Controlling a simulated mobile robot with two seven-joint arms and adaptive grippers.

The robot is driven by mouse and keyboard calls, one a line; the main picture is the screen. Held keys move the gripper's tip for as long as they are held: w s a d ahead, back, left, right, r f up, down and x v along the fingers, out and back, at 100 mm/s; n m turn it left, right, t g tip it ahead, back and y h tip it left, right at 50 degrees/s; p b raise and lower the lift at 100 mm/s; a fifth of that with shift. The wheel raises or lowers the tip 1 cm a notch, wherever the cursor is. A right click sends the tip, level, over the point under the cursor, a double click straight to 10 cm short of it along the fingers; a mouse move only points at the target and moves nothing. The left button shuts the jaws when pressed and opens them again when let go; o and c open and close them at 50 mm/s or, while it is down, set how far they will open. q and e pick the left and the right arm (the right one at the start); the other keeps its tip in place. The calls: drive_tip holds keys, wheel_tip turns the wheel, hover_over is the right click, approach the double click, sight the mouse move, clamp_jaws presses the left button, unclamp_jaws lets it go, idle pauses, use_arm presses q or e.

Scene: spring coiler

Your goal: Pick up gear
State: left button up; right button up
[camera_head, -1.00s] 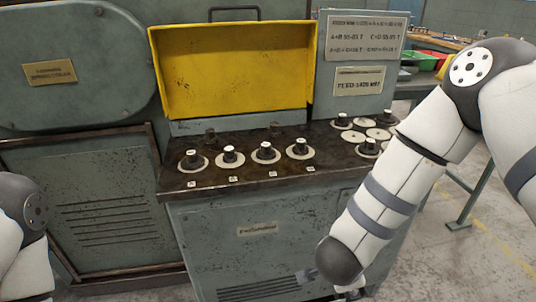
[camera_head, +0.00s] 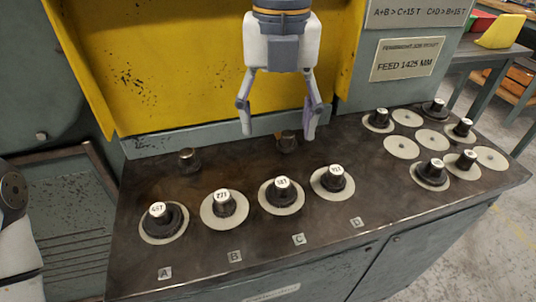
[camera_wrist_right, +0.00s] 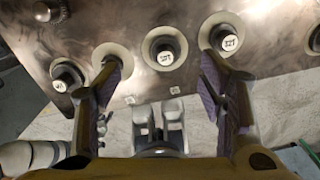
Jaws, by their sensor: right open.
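Four stations marked A, B, C and D on the dark machine top each hold a gear with a pale disc and a dark hub: gear A (camera_head: 157,217), gear B (camera_head: 224,203), gear C (camera_head: 282,190) and gear D (camera_head: 333,177). Their white hub labels are hard to read. My right gripper (camera_head: 278,133) is open and empty, pointing down above the back of the top, behind gears C and D in the picture. In the right wrist view a gear (camera_wrist_right: 165,50) shows between the spread fingers, below them. My left gripper is not in view.
Two bare posts, the left post (camera_head: 189,160) and right post (camera_head: 288,141), stand behind the row. Several more gears, such as one rack gear (camera_head: 431,173), and flat discs sit at the right. A yellow guard (camera_head: 200,60) rises behind. A feed sign (camera_head: 407,58) hangs at the back right.

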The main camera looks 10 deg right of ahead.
sight(282, 182)
drive_tip(key=f, duration=0.1)
drive_tip(key=s+f, duration=0.1)
drive_tip(key=f, duration=0.1)
drive_tip(key=shift+s+f, duration=0.3)
drive_tip(key=shift+s, duration=0.1)
drive_tip(key=f, duration=0.5)
drive_tip(key=f+b, duration=0.1)
drive_tip(key=f, duration=0.2)
drive_tip(key=shift+s+d, duration=0.2)
drive_tip(key=shift+s, duration=0.15)
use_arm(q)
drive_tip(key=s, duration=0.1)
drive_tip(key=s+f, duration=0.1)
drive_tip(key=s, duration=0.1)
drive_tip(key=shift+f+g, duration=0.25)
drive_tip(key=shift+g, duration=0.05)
use_arm(e)
drive_tip(key=shift+c, duration=0.6)
drive_tip(key=c, duration=1.3)
